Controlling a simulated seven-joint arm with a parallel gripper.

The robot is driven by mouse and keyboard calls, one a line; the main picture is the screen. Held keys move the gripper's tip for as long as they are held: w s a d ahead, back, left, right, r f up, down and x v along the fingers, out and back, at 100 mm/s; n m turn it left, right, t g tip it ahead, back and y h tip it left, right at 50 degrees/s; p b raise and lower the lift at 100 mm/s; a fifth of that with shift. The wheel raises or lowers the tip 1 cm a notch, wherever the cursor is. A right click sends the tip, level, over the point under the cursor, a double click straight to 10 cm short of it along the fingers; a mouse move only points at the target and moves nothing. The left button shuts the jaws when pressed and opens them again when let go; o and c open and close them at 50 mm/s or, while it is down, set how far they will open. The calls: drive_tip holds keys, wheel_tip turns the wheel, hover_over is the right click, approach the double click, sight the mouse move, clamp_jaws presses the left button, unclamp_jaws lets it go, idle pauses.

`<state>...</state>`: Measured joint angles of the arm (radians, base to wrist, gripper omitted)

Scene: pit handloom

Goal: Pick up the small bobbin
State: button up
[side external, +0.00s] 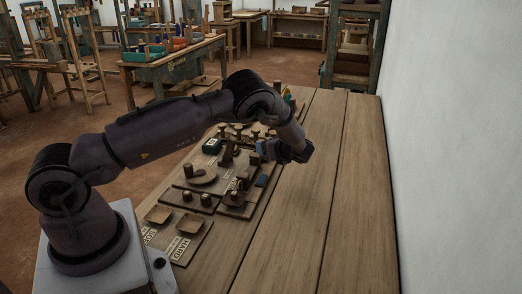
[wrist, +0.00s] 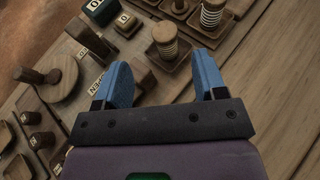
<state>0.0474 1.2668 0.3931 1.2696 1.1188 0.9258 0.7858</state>
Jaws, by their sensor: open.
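My gripper (wrist: 164,76) is open, with its two blue fingers apart and nothing held between them. In the side view my gripper (side external: 268,151) hangs over the right edge of the wooden boards. A second wound bobbin (wrist: 211,15) stands upright in a square wooden tray farther up and right. A dark peg or bobbin (wrist: 180,6) is partly cut off at the top edge. I cannot tell which is the small bobbin.
A round wooden disc with a peg (wrist: 55,78) lies left of the fingers. A dark box with a pale label (wrist: 98,10) stands at the upper left. Two shallow wooden trays (side external: 159,214) sit at the near end. The table's right side (side external: 330,180) is bare.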

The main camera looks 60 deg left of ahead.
drive_tip(key=x, duration=0.8)
drive_tip(key=shift+w+a+f, duration=0.15)
drive_tip(key=shift+w+f, duration=0.05)
drive_tip(key=shift+w, duration=0.1)
drive_tip(key=c, duration=1)
